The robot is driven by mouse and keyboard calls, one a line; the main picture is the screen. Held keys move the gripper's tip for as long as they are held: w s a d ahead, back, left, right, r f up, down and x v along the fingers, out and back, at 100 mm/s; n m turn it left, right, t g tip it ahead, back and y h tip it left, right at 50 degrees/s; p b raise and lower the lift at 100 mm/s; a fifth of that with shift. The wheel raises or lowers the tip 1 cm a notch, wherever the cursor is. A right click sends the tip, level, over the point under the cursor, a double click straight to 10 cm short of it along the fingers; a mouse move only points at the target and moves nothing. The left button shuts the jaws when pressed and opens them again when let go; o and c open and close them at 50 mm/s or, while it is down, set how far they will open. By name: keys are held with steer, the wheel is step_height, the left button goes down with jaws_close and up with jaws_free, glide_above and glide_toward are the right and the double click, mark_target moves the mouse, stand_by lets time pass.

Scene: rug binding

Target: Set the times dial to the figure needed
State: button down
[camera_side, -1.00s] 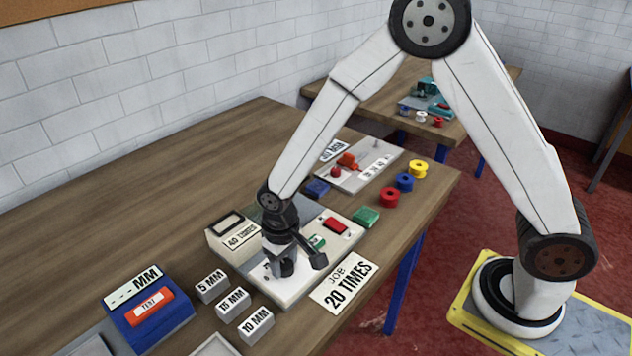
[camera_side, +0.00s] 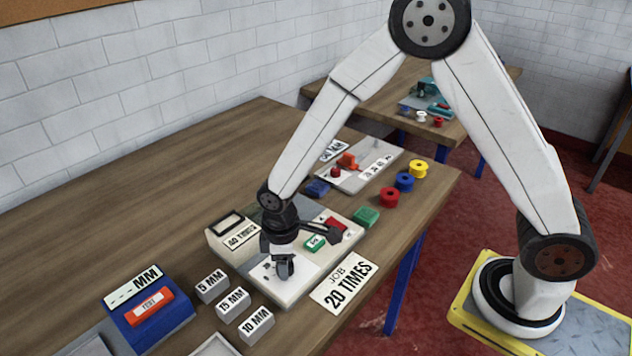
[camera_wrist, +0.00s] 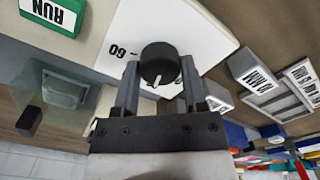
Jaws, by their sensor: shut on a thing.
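The times dial is a round black knob (camera_wrist: 160,64) with a white pointer line, set on a white plate (camera_wrist: 205,28) of the pale machine. Part of a printed figure, looking like 60, shows beside it in the wrist view; the other figures are mostly hidden. My gripper (camera_side: 284,270) is over this plate in the side view, and in the wrist view its two fingers (camera_wrist: 162,82) are shut on the knob from both sides. A job card (camera_side: 344,283) reads 20 TIMES. A label on the machine (camera_side: 241,236) reads 40 TIMES.
Green RUN button (camera_wrist: 50,12) and red button (camera_side: 336,224) are on the machine beside my gripper. Blocks marked 5 MM (camera_side: 212,286), 15 MM (camera_side: 232,305) and 10 MM (camera_side: 256,325) stand in front left, near a blue tester (camera_side: 150,315). Coloured spools (camera_side: 390,197) stand at right.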

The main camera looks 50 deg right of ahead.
steer(key=shift+n, duration=0.4)
steer(key=shift+c, duration=0.7)
jaws_free()
steer(key=shift+r, duration=0.2)
steer(key=shift+r, duration=3.75)
